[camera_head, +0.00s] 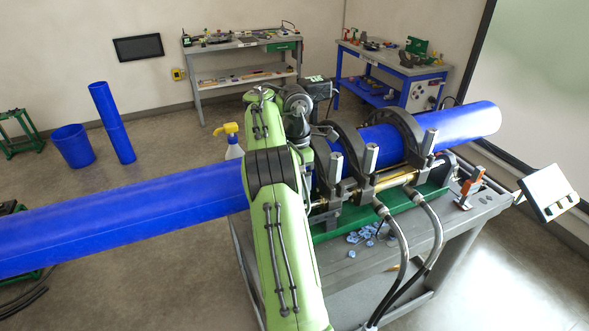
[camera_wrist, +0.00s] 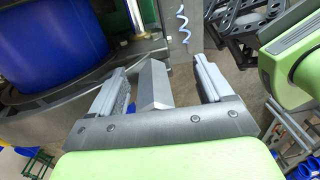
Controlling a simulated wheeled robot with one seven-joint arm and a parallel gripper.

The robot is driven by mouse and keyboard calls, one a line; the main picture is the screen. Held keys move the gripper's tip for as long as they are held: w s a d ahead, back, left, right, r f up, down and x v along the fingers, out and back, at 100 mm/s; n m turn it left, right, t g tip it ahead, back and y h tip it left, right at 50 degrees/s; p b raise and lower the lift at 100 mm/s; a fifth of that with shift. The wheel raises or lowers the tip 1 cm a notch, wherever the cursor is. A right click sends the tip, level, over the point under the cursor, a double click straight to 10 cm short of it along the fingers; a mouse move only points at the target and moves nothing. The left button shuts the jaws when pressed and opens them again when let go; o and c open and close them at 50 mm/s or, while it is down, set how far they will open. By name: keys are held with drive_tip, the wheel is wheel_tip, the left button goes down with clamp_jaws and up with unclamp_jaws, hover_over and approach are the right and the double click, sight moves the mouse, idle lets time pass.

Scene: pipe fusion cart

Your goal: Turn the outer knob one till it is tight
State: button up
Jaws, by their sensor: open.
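The outer knob one appears to be the grey, flat-sided metal block (camera_wrist: 153,86) between my fingers in the wrist view. My gripper (camera_wrist: 160,72) is open, with one finger on each side of it and a visible gap on both sides. I cannot tell how deep the knob sits between the fingers. In the head view my green arm covers the left end of the clamp fixture, hiding my fingertips and that knob. Other silver knobs (camera_head: 370,157) (camera_head: 428,142) (camera_head: 335,167) stand upright on the dark clamps. The long blue pipe (camera_head: 130,222) runs through the clamps.
The fixture sits on a green base (camera_head: 345,226) on the grey cart (camera_head: 405,248). Two hoses (camera_head: 433,235) hang over the front edge. Blue shavings (camera_head: 362,235) lie on the cart. The blue pipe also fills the wrist view's upper left (camera_wrist: 50,45).

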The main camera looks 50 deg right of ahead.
drive_tip(key=shift+o, duration=0.8)
drive_tip(key=shift+a, duration=0.2)
drive_tip(key=shift+w, duration=0.1)
drive_tip(key=shift+w+r, duration=0.1)
